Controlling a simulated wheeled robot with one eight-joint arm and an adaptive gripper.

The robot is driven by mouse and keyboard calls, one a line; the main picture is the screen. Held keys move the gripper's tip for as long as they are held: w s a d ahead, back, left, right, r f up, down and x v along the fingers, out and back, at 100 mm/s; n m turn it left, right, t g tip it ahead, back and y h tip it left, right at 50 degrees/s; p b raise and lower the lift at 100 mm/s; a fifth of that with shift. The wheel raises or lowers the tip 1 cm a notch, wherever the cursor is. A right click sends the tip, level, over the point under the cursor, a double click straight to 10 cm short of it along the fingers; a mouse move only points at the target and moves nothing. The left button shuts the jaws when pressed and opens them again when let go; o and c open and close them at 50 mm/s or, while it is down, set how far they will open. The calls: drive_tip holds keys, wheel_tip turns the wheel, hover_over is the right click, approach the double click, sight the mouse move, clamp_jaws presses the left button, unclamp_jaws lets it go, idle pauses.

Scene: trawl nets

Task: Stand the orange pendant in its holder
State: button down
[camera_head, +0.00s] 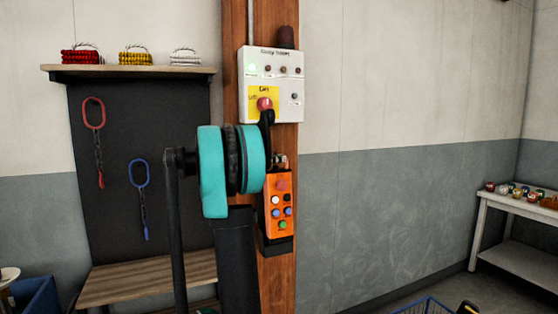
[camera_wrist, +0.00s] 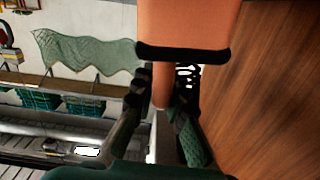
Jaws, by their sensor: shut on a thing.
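My gripper (camera_head: 280,160) is at the pendant's top, partly hidden by my arm. In the wrist view, the pendant's orange body (camera_wrist: 190,22) fills the top, with a black band at its end. My gripper (camera_wrist: 160,90) is shut on the narrow orange neck below that band.
A white control box (camera_head: 272,85) with a red button is on the post (camera_head: 283,285) just above. A dark tool board (camera_head: 120,215) with red and blue hooks and a wooden bench (camera_head: 150,280) stand left. A white table (camera_head: 515,205) with small items is far right.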

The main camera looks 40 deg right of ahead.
drive_tip(key=w+d+f, duration=0.1)
drive_tip(key=w+f, duration=0.3)
drive_tip(key=f, duration=0.1)
drive_tip(key=shift+w+f, duration=0.25)
drive_tip(key=shift+w, duration=0.05)
idle(1.1)
idle(0.3)
drive_tip(key=c, duration=1.5)
unclamp_jaws()
drive_tip(key=shift+o, duration=0.2)
drive_tip(key=shift+f, duration=0.1)
drive_tip(key=v, duration=1.2)
